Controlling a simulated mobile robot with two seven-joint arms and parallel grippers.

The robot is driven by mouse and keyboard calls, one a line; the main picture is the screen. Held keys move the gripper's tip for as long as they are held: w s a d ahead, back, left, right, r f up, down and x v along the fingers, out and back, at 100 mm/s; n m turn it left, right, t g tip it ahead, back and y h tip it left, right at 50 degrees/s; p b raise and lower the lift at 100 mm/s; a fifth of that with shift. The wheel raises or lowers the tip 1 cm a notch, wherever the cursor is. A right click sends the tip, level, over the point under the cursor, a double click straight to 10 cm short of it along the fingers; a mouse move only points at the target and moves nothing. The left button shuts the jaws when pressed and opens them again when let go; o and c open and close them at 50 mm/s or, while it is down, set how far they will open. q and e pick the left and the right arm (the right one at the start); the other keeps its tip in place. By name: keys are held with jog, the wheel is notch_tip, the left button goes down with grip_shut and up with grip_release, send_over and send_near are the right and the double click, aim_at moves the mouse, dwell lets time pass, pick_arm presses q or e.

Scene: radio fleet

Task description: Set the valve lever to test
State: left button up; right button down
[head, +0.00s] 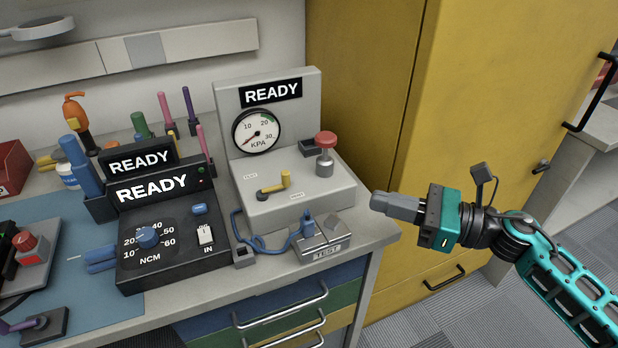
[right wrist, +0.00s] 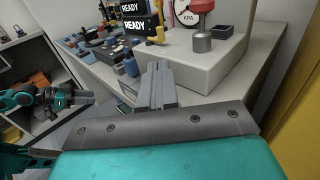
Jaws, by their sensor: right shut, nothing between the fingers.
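The yellow valve lever (head: 273,188) sits on top of the grey pressure box (head: 325,192). Its arm points right, with an upright yellow knob at its end. One small label (head: 250,177) lies behind and left of the lever, another (head: 297,196) in front and right; their words are too small to read surely. In the right wrist view the yellow lever (right wrist: 158,28) shows beyond the fingers. My right gripper (head: 376,202) is shut and empty, right of the box and apart from it. My left gripper (right wrist: 88,98) shows only in the right wrist view, its fingers unclear.
A red knob (head: 326,140) on a metal post stands on the box's right side, near the gauge (head: 256,133). A black READY unit (head: 170,230) stands left, and a TEST block (head: 322,240) with a blue cable in front. A yellow cabinet (head: 470,120) rises behind my right gripper.

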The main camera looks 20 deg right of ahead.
aim_at(307, 196)
jog(key=p+x, duration=0.2)
jog(key=x, duration=1.1)
jog(key=shift+w+a, duration=0.4)
pick_arm(q)
jog(key=shift+s+a+r, duration=0.25)
jog(key=shift+a+r, duration=0.25)
jog(key=shift+a, duration=0.05)
